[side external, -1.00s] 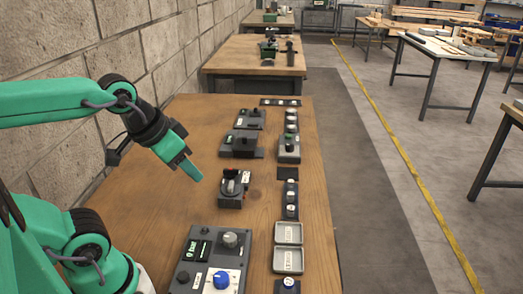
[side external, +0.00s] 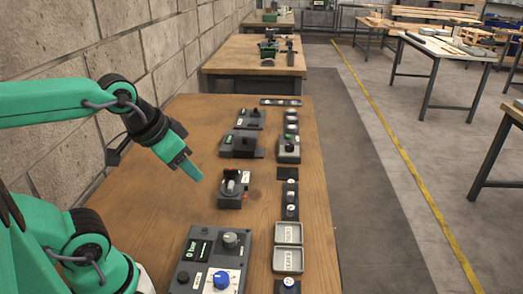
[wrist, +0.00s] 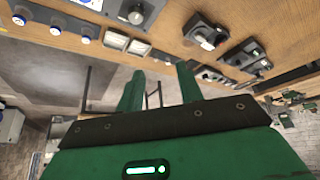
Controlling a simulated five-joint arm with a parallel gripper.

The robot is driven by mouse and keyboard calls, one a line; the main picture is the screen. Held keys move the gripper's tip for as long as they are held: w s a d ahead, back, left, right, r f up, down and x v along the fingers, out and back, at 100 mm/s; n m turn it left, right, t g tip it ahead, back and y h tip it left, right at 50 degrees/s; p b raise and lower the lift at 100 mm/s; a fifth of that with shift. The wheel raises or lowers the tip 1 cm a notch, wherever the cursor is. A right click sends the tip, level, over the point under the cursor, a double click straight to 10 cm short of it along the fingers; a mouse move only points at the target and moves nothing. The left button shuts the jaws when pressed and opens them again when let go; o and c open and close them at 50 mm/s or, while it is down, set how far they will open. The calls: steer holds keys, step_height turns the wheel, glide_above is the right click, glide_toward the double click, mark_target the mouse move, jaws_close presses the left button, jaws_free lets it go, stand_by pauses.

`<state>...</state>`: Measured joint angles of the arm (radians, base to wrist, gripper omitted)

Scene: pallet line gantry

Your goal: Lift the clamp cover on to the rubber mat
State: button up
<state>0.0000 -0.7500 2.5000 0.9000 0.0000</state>
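My gripper (side external: 192,172) hangs above the left part of the wooden bench, pointing down and right. In the wrist view its two green fingers (wrist: 158,85) stand apart with nothing between them. I cannot tell for certain which part is the clamp cover. A dark unit with a lever-like top (side external: 233,184) sits to the right of my gripper, and a grey unit with a dark block on it (side external: 241,145) stands farther back. A small flat black rectangle (side external: 288,173) lies near the bench's right edge; whether it is the rubber mat is unclear.
A grey control panel with a blue knob (side external: 221,280) stands at the near end. The bench top (side external: 180,225) is bare at left.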

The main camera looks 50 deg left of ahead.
steer(key=shift+o, duration=0.4)
steer(key=shift+w, duration=0.1)
steer(key=n+g, duration=0.6)
steer(key=n, duration=0.3)
glide_above(230, 184)
steer(key=shift+d+f, duration=0.2)
steer(key=shift+f, duration=5.85)
steer(key=shift+f, duration=0.1)
steer(key=shift+f, duration=1.2)
steer(key=shift+f, duration=0.1)
steer(key=shift+a+f, duration=0.1)
steer(key=shift+f, duration=2.4)
